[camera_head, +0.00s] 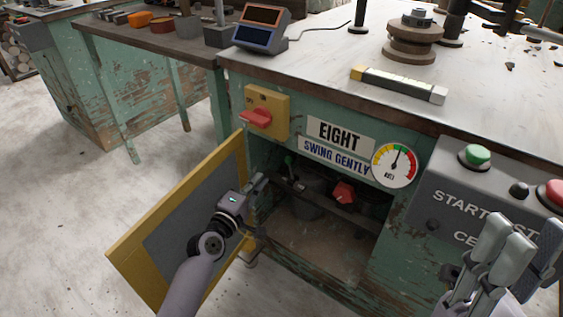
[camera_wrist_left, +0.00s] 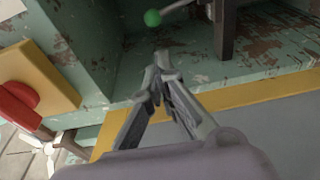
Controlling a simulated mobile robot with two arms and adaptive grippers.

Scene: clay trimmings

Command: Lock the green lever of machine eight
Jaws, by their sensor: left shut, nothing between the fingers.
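Machine eight bears a sign (camera_head: 340,133) reading "EIGHT" above an open compartment. A green ball knob (camera_wrist_left: 152,18) on a thin metal rod shows inside the compartment in the left wrist view. In the head view a small lever (camera_head: 291,168) stands in the opening's left part, its knob colour hard to tell. My left gripper (camera_head: 258,183) is shut and empty at the compartment's left edge; in the wrist view its fingertips (camera_wrist_left: 162,65) point towards the knob, apart from it. My right gripper (camera_head: 515,245) is at the lower right before the button panel; its opening is unclear.
A yellow-framed door (camera_head: 130,250) stands open on the left, beside my left arm. A red handle (camera_head: 257,117) on a yellow box sits above it. A red knob (camera_head: 343,192) is deeper inside. A gauge (camera_head: 394,165) and a panel with a green button (camera_head: 475,156) are right.

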